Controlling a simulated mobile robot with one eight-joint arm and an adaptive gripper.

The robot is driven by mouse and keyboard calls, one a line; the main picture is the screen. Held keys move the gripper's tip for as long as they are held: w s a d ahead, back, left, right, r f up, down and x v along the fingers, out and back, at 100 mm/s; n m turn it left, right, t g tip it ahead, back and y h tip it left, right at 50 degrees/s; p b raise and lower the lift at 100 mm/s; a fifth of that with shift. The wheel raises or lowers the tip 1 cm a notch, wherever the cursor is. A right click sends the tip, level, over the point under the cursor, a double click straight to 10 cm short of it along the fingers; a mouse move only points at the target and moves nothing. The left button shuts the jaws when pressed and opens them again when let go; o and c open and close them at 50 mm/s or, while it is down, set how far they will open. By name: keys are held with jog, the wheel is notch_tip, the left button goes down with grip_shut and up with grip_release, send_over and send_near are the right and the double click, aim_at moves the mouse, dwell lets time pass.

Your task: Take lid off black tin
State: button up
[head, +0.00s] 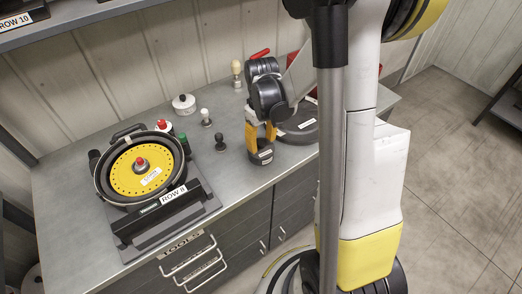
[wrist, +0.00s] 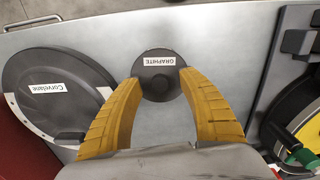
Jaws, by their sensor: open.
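The black tin (head: 262,157) stands upright on the grey bench, partly hidden by my gripper in the head view. From above in the wrist view, the tin (wrist: 158,87) shows a round dark lid (wrist: 158,60) with a white GRAPHITE label. My gripper (head: 261,143) points down at the tin with its yellow fingers open. In the wrist view, the fingers of my gripper (wrist: 158,79) are on either side of the tin's near part. I cannot tell whether they touch it.
A dark disc (wrist: 58,75) labelled Corvelane lies close to the tin. The seed meter with a yellow plate (head: 133,181) sits in a ROW 8 stand. Between stand and tin are a black-knobbed piece (head: 219,142) and a white-knobbed piece (head: 205,118). A white pot (head: 184,105) is farther back.

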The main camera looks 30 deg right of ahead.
jog(key=shift+w+f, duration=0.15)
jog(key=shift+f, duration=0.7)
grip_shut()
jog(key=shift+r, duration=0.1)
